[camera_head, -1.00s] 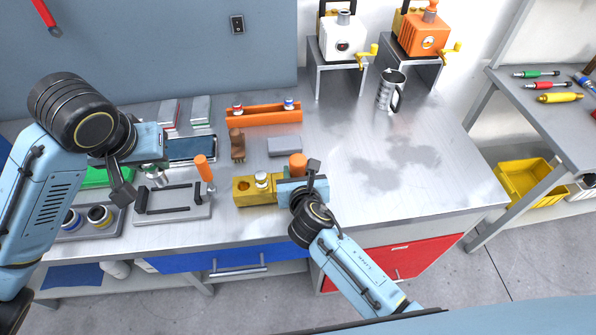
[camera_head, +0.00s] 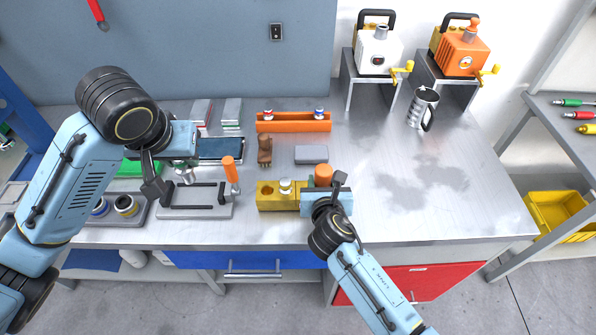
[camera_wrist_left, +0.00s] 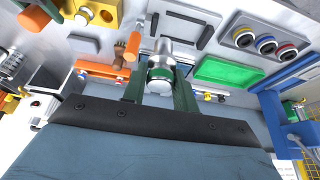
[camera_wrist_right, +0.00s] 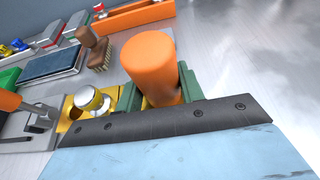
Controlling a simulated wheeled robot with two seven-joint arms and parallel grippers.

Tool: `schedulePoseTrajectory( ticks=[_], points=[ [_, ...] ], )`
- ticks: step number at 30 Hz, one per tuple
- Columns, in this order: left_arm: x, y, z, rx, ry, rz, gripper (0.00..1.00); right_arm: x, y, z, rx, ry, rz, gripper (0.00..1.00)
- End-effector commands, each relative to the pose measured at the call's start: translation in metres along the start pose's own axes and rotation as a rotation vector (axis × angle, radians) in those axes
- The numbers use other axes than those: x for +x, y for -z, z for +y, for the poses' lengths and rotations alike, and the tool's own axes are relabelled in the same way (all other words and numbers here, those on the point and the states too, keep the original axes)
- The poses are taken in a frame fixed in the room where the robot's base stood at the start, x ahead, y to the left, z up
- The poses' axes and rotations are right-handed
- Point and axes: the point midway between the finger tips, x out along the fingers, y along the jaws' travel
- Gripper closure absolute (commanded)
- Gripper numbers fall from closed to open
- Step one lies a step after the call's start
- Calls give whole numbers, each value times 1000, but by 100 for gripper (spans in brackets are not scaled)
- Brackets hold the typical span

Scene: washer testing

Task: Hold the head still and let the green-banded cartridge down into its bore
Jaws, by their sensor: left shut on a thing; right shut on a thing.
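The head is a yellow block (camera_head: 265,201) at the table's front, with one dark open bore (camera_head: 267,190) on its left and a white-capped cartridge (camera_head: 286,185) beside it. My right gripper (camera_head: 325,190) is at its right end, shut around the base of an orange cylinder (camera_wrist_right: 152,65) there. The silver green-banded cartridge (camera_wrist_left: 160,62) is between the fingers of my left gripper (camera_wrist_left: 160,90), shut on it. In the head view this cartridge (camera_head: 186,174) is above the table, left of the head and apart from it. The block (camera_wrist_left: 104,8) also shows in the left wrist view.
A grey fixture (camera_head: 210,212) with an orange-handled clamp (camera_head: 230,168) lies between the left gripper and the head. An orange rack (camera_head: 293,124), a brush (camera_head: 265,150) and a grey block (camera_head: 311,154) lie behind.

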Motion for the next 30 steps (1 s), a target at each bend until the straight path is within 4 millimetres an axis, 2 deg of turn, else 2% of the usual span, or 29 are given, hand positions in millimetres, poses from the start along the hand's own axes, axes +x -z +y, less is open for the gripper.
schedulePoseTrajectory(
  ticks=[7, 11, 20, 24, 30],
  points=[
    [2, 1, 2, 15, -8, -1, 95, 0, 0, 0, 0, 0, 0, 80],
    [11, 5, 11, 94, -44, -4, 95, 0, 0, 0, 0, 0, 0, 80],
    [49, 20, 60, 504, -218, -10, 95, 0, 0, 0, 0, 0, 0, 80],
    [66, 24, 86, 726, -308, -11, 95, 0, 0, 0, 0, 0, 0, 80],
    [88, 28, 113, 1057, -437, -14, 95, 0, 0, 0, 0, 0, 0, 80]
  ],
)
